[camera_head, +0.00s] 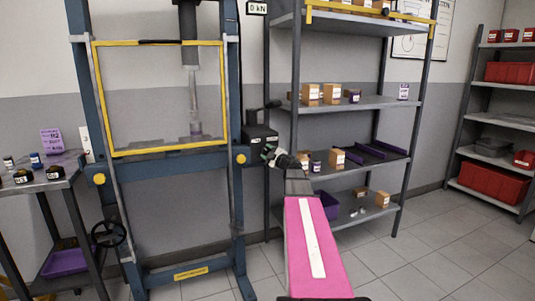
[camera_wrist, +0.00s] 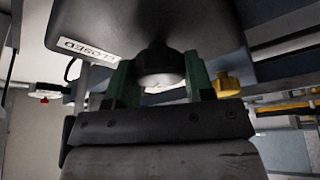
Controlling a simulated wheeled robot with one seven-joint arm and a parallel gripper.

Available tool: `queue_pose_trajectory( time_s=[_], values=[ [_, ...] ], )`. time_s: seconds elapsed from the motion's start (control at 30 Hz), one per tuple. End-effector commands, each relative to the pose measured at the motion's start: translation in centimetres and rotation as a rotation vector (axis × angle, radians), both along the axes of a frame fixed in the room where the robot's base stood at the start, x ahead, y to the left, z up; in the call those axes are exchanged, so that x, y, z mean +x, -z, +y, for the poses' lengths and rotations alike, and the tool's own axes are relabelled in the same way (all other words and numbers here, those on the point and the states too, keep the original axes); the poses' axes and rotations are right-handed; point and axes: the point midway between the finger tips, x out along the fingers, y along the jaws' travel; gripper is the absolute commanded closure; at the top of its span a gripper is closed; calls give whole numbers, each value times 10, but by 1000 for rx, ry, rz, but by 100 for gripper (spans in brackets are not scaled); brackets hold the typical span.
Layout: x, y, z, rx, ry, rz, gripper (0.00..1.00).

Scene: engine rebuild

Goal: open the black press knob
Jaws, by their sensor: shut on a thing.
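The black press knob (camera_wrist: 158,62) sits under a dark box in the wrist view. A white label reading CLOSED (camera_wrist: 84,51) is on the box. My gripper (camera_wrist: 160,78) has its two green fingers on either side of the knob and is shut on it. In the head view my gripper (camera_head: 270,153) is at the black box (camera_head: 260,136) on the right post of the blue press. The knob is hidden there behind my gripper and arm.
The press frame (camera_head: 230,200) has a yellow-edged clear guard (camera_head: 150,151). A grey shelf rack (camera_head: 365,103) with small boxes stands close on the right of my arm. A side table (camera_head: 45,183) with small jars is at the left. The floor (camera_head: 430,235) at right is clear.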

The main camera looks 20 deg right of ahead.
Motion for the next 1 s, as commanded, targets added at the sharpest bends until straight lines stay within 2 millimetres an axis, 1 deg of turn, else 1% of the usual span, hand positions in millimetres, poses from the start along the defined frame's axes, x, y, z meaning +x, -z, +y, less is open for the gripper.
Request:
queue_pose_trajectory(
  time_s=[0.5,0.53,0.57,0.6,0.87,1.0],
  values=[
    [0,0,1,-21,-2,-2,75],
    [0,0,1,-21,-2,-2,48],
    [0,0,1,-21,-2,-2,39],
    [0,0,1,-21,-2,-2,26],
    [0,0,0,-19,-1,-2,26],
    [-7,1,-2,-19,0,-1,26]
  ],
)
